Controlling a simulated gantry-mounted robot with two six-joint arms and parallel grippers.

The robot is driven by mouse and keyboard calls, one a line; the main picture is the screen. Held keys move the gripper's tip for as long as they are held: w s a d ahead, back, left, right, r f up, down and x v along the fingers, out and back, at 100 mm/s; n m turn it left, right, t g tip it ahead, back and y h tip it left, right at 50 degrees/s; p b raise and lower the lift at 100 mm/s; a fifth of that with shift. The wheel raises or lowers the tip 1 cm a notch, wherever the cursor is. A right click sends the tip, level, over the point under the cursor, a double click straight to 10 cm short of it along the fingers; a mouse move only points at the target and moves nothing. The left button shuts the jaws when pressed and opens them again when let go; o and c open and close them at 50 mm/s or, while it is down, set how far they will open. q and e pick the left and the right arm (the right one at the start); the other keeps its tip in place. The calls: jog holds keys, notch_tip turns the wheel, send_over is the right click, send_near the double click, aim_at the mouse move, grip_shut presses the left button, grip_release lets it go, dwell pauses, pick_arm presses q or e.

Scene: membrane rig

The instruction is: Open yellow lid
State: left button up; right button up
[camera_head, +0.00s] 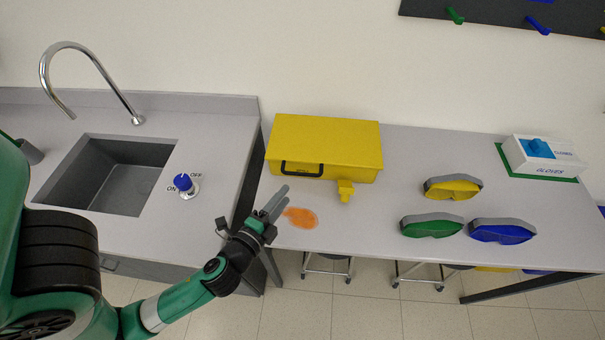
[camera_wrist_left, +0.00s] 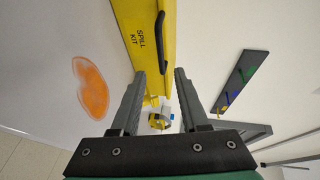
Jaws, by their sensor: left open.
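The yellow spill kit box (camera_head: 348,173) stands on the right-hand table against the wall, with its yellow lid (camera_head: 328,138) closed. A black handle (camera_head: 302,169) is on its front, and a small yellow piece (camera_head: 345,190) sits in front of it. In the left wrist view the box front (camera_wrist_left: 140,15) with "SPILL KIT" lettering and the handle (camera_wrist_left: 160,38) show just beyond the fingertips. My left gripper (camera_head: 281,198) is open and empty, in front of the box's left part and apart from it. My right gripper is not in view.
An orange spill (camera_head: 300,217) lies on the table by the gripper. Yellow (camera_head: 453,188), green (camera_head: 432,226) and blue (camera_head: 502,232) goggles and a glove box (camera_head: 543,157) are to the right. A sink (camera_head: 110,173), tap and blue knob (camera_head: 184,183) are left.

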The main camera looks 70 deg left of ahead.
aim_at(301, 175)
pick_arm(q)
jog(key=p+x, duration=0.1)
jog(key=x, duration=1)
grip_shut()
jog(key=shift+r, duration=0.1)
dwell(0.9)
